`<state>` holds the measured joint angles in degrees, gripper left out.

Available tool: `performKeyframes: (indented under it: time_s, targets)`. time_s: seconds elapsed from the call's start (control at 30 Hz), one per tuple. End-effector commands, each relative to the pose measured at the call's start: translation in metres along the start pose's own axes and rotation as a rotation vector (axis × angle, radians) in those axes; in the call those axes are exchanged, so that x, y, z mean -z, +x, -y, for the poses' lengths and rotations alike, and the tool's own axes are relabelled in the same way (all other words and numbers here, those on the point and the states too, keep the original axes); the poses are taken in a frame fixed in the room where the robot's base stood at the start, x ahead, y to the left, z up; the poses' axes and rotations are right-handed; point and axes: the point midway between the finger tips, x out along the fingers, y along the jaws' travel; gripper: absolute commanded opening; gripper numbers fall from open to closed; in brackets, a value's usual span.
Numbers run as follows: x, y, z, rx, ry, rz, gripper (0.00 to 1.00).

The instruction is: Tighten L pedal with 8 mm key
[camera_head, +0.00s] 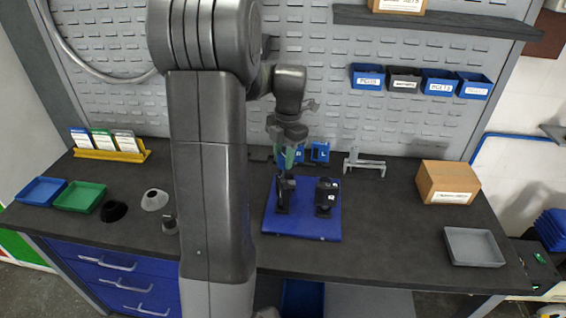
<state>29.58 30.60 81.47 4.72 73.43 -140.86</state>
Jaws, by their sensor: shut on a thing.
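A blue base plate (302,226) lies on the bench with two black upright pedal parts on it. The left black part (283,196) is under my gripper. The right black part (327,196) has a small white mark too small to read for sure. My gripper (289,148) points down and is shut on a slim green tool (290,158), perhaps the 8 mm key. The tool's lower end is close above the left black part; whether they touch, I cannot tell. A blue holder marked L (320,152) stands behind; another blue holder beside it is partly hidden.
A grey metal tool stand (364,164) stands behind to the right. A cardboard box (447,182) and a grey tray (473,247) are at the right. Blue (40,191) and green (80,197) trays are at the left. The bench right of the plate is clear.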

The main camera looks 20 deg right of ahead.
Motion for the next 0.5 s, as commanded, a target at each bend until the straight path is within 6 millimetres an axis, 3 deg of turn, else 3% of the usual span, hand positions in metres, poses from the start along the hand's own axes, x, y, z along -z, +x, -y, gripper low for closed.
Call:
performKeyframes:
  time_s: [0.23,0.5]
  targets:
    - [-0.0002,-0.0009,-0.0003,-0.005,0.033,0.002,0.0]
    - [0.0003,-0.0012,0.0002,-0.044,0.34,0.002,0.0]
